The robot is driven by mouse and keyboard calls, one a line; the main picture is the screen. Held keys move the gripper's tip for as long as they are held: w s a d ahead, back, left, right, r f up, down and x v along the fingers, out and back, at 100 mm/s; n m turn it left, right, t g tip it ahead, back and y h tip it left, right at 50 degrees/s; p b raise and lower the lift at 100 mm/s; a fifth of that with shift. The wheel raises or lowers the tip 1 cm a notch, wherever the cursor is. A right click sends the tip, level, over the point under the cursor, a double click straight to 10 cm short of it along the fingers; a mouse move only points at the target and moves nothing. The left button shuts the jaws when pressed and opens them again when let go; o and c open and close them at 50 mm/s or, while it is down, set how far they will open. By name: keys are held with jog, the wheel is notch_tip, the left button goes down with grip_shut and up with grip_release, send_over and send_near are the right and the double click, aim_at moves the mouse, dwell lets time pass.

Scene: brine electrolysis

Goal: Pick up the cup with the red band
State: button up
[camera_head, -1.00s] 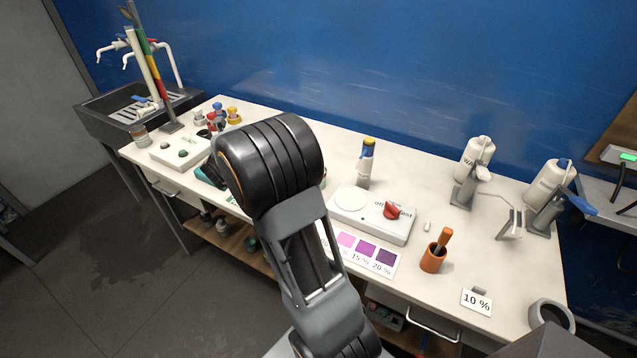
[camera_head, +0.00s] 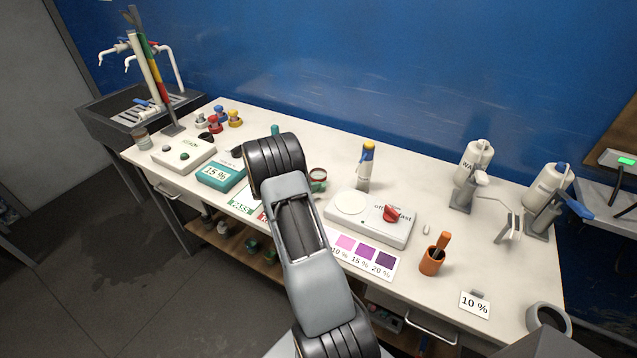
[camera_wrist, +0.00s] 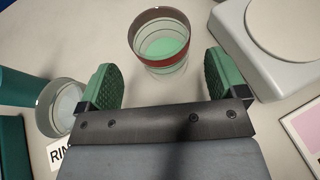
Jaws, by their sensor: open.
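The cup with the red band (camera_wrist: 161,62) is a clear glass with a dark red rim band and greenish contents, upright on the table. In the wrist view it stands at top centre, just beyond my gripper (camera_wrist: 163,80). The gripper's two green pads are apart, with nothing between them, one on each side of the cup's near part.
In the wrist view a second clear cup (camera_wrist: 62,104) stands left, close to the left finger. A white stirrer plate (camera_head: 371,217) is close on the right. A teal box marked 15 % (camera_head: 221,175) stands left of my arm.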

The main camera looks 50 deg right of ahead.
aim_at(312, 179)
jog(key=shift+p+x, duration=1.2)
jog(key=shift+x, duration=1.65)
jog(key=shift+s, duration=0.1)
jog(key=c, duration=1.1)
jog(key=shift+r, duration=0.1)
